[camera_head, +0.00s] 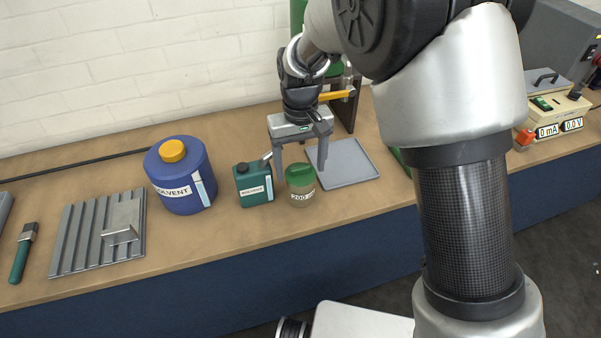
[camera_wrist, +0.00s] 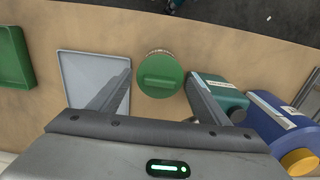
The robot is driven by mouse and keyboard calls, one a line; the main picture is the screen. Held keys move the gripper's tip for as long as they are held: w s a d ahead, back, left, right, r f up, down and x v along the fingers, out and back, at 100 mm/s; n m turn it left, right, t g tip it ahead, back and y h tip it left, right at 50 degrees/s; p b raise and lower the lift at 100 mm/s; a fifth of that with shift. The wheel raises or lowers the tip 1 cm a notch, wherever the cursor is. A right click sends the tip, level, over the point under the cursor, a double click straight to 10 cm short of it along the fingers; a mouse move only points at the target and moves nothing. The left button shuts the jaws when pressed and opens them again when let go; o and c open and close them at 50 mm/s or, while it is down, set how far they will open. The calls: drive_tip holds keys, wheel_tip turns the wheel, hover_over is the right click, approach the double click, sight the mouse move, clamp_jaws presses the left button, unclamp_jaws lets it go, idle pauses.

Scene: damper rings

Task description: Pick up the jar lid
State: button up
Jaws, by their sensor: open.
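The jar lid (camera_head: 300,172) is green with a raised bar across its top. It sits on a squat glass jar (camera_head: 302,194) with a "200" label on the bench. In the wrist view the lid (camera_wrist: 160,74) lies between and just beyond my two fingers. My gripper (camera_head: 298,160) is open and empty, pointing down over the jar, with one finger to each side of the lid in the head view. The wrist view shows my gripper (camera_wrist: 158,88) with its fingers apart. I cannot tell how far the fingertips stand above the lid.
A teal solvent can (camera_head: 254,184) stands close left of the jar, and a blue solvent drum (camera_head: 180,176) stands farther left. A grey tray (camera_head: 350,172) lies right of the jar. A ribbed grey plate (camera_head: 80,238) and a brush (camera_head: 22,254) lie at far left. Bench space before the jar is clear.

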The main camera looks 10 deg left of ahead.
drive_tip(key=shift+f, duration=0.1)
drive_tip(key=c, duration=0.8)
